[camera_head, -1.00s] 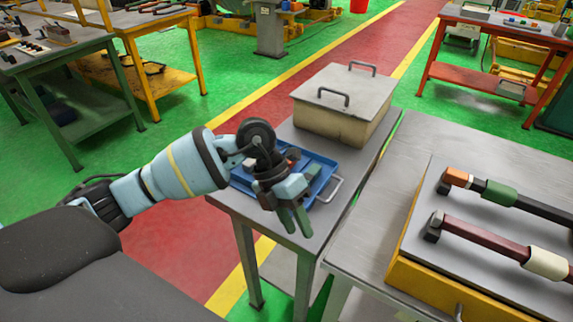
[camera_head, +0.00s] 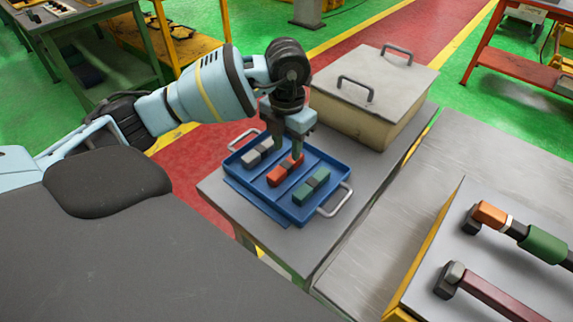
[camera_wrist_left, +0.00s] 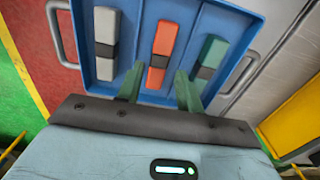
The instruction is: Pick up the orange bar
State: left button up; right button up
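The orange bar (camera_head: 285,170) lies in the middle of the blue tray (camera_head: 330,192), with a dark grey band around it. In the left wrist view the orange bar (camera_wrist_left: 162,50) stands between the white and green bars. My left gripper (camera_head: 298,152) points down over the tray, just above the orange bar. In the left wrist view its two fingers (camera_wrist_left: 158,84) are apart and empty, with the near end of the orange bar between them in the picture. I cannot tell the exact height gap. My right gripper is not in view.
A white-grey bar (camera_head: 257,152) and a green bar (camera_head: 311,187) lie on either side in the tray. A lidded box (camera_head: 365,105) stands behind it on the grey table (camera_head: 225,190). Tools with orange and green parts (camera_head: 520,232) lie on the right bench.

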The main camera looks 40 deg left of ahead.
aim_at(286, 164)
pick_arm(q)
jog(key=shift+f, duration=0.25)
jog(key=f, duration=0.4)
jog(key=shift+s+f, duration=0.1)
jog(key=shift+s, duration=0.1)
jog(key=shift+f, duration=0.35)
grip_shut()
jog(key=shift+r, duration=0.1)
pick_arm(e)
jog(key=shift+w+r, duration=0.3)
